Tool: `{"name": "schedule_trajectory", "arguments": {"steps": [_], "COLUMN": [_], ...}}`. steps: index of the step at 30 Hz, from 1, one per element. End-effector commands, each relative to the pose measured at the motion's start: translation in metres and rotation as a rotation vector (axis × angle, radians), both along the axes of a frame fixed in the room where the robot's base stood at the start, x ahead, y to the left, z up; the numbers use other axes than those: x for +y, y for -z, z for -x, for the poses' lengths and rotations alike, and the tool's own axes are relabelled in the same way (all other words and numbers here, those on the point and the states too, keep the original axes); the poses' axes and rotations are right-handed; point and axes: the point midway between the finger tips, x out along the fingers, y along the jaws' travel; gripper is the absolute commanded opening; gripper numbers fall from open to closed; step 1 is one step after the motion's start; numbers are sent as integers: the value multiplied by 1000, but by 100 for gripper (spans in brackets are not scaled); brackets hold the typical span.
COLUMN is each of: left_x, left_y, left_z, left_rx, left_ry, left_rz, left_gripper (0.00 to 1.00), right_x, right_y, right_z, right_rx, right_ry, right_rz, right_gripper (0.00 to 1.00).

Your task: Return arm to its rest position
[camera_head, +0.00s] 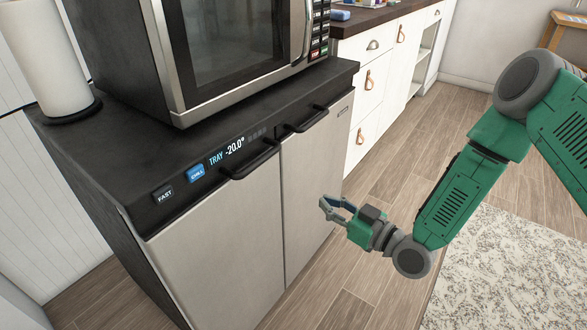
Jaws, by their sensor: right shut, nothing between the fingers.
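My right arm (461,193) is green and grey and comes in from the right, bent at the elbow. Its gripper (326,208) hangs in the air in front of the grey fridge doors (225,235), to the right of them in the picture. The gripper is shut and holds nothing. It looks apart from the doors. My left gripper is not in the view.
A microwave (235,45) stands on the black top of the low fridge, with a paper towel roll (48,60) to its left. White drawers (372,85) stand behind. The wooden floor (345,290) is clear, and a pale rug (510,265) lies at the lower right.

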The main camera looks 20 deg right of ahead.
Motion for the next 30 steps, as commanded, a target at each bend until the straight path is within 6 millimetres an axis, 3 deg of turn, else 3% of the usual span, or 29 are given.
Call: {"name": "schedule_trajectory", "arguments": {"steps": [4, 7, 10, 12, 15, 18, 21, 25, 30], "left_x": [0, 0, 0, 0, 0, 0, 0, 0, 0], "left_y": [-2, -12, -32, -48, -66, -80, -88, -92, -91], "left_z": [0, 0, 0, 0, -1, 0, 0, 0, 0], "left_rx": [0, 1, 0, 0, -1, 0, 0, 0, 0], "left_ry": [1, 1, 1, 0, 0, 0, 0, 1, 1], "left_rz": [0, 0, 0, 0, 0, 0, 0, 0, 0], "left_gripper": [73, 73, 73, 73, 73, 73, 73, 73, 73], "right_x": [3, 20, 42, 47, 34, 9, -13, -30, -33], "right_y": [1, 13, 40, 60, 78, 80, 74, 67, 66], "right_z": [3, 17, 56, 99, 167, 224, 264, 290, 296], "right_rx": [19, 149, 427, 666, 978, 1209, 1357, 1449, 1471], "right_ry": [-5, -23, -37, -21, 52, 159, 261, 346, 371], "right_rz": [3, 19, 70, 127, 221, 309, 375, 417, 426], "right_gripper": [0, 0, 0, 0, 0, 0, 0, 0, 0]}}
